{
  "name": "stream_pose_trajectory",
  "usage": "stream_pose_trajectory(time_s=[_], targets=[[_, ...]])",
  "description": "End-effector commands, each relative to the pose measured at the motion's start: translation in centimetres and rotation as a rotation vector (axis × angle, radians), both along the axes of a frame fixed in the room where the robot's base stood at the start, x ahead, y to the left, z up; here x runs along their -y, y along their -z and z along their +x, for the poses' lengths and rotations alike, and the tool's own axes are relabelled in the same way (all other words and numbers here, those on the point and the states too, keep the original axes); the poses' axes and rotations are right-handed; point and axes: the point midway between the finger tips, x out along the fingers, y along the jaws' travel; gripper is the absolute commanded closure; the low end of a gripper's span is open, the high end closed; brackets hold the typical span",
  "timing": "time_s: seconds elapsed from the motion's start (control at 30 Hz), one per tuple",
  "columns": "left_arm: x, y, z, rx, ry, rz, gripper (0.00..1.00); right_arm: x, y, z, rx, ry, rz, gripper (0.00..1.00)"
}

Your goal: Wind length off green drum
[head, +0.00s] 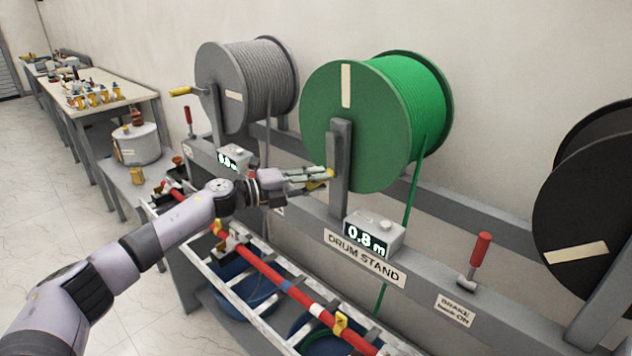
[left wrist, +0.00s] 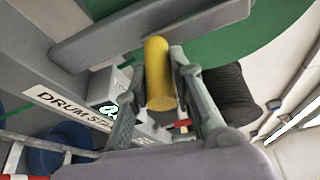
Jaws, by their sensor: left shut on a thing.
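The green drum (head: 322,125) sits on the drum stand (head: 480,322), wound with green cable (head: 413,95). In the left wrist view the handle stands between the two fingers, with the green drum behind. My right gripper is in neither view.
A grey drum (head: 222,85) stands left and a black drum (head: 590,210) right. A red brake lever (head: 480,250) rises from the stand. A ladder-like rack with a red bar (head: 290,290) runs in front, above blue bins (head: 245,280). A workbench (head: 135,88) stands far left.

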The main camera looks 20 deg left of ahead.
Motion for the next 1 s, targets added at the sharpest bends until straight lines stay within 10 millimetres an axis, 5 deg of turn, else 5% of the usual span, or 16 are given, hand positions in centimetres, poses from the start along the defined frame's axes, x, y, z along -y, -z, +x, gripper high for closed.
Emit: stream_pose_trajectory(time_s=[0.03, 0.07, 0.37, 0.73, 1.0], targets=[[-0.2, 0.3, 0.0, -0.004, -0.005, 0.002, 1.0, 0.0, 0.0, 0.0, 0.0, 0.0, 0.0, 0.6], [-0.2, 0.3, 0.0, -0.004, -0.005, 0.002, 0.77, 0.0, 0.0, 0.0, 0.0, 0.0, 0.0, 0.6], [-0.1, 0.1, 0.0, -0.002, -0.002, 0.0, 0.58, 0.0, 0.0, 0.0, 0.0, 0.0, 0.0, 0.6], [-0.4, 0.0, -0.4, -0.002, -0.002, -0.001, 0.58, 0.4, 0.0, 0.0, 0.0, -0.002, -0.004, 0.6], [-3.7, -0.1, -4.0, -0.004, -0.004, 0.004, 0.58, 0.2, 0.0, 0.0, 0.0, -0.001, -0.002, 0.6]])
